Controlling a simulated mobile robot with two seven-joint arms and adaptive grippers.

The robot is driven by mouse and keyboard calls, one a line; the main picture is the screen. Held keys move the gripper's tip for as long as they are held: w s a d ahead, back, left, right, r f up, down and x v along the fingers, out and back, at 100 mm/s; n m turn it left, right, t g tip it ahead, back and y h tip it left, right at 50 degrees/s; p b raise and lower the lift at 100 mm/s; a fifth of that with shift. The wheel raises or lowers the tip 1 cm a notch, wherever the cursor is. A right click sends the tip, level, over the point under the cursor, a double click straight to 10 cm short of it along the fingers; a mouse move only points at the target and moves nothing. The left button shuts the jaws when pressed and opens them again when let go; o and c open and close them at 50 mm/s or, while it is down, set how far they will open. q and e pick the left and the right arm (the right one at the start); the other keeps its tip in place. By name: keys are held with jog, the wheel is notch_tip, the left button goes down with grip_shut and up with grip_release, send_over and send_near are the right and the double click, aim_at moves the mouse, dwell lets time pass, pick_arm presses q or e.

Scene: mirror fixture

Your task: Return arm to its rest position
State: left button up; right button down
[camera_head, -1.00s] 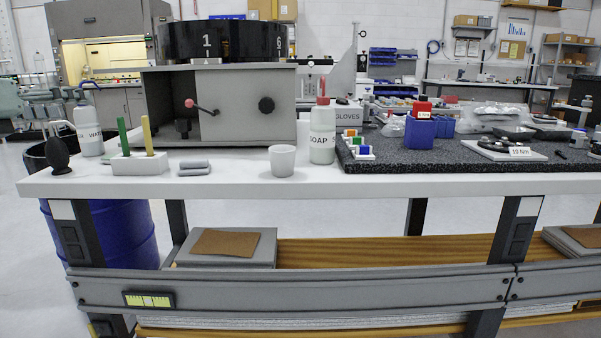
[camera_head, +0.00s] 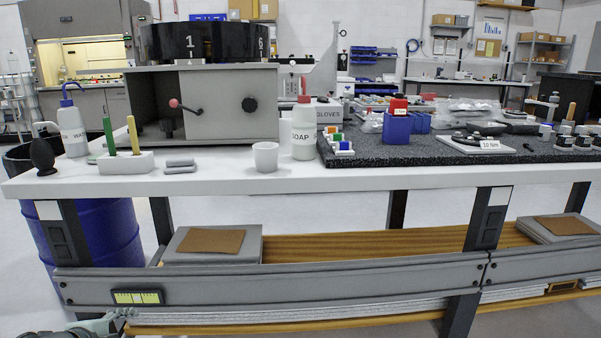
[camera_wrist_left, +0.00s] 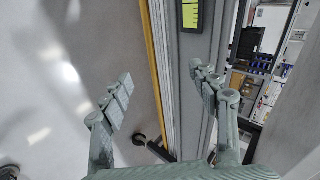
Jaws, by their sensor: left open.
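My left gripper (camera_wrist_left: 163,82) is open in the left wrist view, with its two grey-green fingers spread apart and nothing between them. The grey bench rail with a yellow label (camera_wrist_left: 192,14) is seen beyond the fingers. In the head view, a small part of my left arm (camera_head: 95,325) shows at the bottom left edge, below and in front of the lower rail (camera_head: 300,277). My right gripper is not in view.
The floor in front looks clear.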

pick_arm(q)
jog(key=s+d+f+n+g, duration=0.3)
jog(key=s+f+n, duration=0.4)
jog(key=s+f, duration=0.3)
jog(key=s+d+f+n+g+y, duration=0.1)
jog(key=s+d+f+n+g, duration=0.2)
jog(key=s+d+f+n, duration=0.3)
jog(key=s+f+n, duration=0.1)
jog(key=s+f, duration=0.3)
jog(key=s, duration=0.4)
jog(key=shift+n+g+y, duration=0.3)
jog(key=shift+g, duration=0.1)
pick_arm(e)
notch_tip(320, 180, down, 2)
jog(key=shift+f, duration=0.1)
pick_arm(q)
jog(key=shift+d, duration=0.15)
jog(key=shift+c, duration=0.6)
